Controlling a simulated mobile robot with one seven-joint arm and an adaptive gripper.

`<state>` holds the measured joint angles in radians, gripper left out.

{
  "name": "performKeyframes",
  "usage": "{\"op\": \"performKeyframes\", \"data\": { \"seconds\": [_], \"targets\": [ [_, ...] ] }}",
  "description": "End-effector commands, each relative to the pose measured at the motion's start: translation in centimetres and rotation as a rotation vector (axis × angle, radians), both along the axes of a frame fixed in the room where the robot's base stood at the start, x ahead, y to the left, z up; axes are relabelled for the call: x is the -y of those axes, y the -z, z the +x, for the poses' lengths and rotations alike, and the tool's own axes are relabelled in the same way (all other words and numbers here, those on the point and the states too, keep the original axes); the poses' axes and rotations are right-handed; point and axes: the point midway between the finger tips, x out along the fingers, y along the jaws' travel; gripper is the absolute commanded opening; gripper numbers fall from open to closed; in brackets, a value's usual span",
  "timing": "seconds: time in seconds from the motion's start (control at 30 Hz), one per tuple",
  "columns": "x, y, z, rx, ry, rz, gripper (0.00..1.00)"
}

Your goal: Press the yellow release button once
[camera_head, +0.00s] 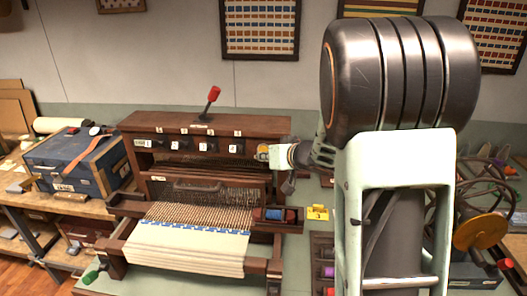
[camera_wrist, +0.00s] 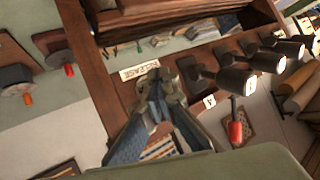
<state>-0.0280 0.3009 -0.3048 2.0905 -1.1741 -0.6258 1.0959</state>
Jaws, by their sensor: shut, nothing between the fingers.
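The yellow release button (camera_head: 262,152) shows as a small yellow spot at the right end of the dark wooden loom's upper beam. My gripper (camera_head: 279,153) comes in from the right with its fingertips right beside the button. I cannot tell whether they touch it. In the wrist view my gripper (camera_wrist: 158,84) is shut and empty, its fingertips just below the white RELEASE label (camera_wrist: 139,70) on the wood. The button itself is hidden behind the fingers there.
Several dark numbered knobs (camera_wrist: 237,82) stick out along the beam next to my fingers. A red-tipped lever (camera_head: 213,94) stands on the loom. A blue case (camera_head: 68,163) is at left, and a yellow number tag (camera_head: 318,212) is below my gripper.

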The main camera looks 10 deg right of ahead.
Motion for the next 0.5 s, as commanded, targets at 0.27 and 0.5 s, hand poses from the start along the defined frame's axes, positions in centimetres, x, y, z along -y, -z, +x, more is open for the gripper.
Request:
{"op": "performKeyframes", "data": {
  "seconds": [0.27,0.5],
  "targets": [
    [0.0,0.0,-0.1,-0.001,0.000,0.000,0.00],
    [-0.6,0.0,-1.8,0.000,0.000,0.001,0.00]
  ]
}}
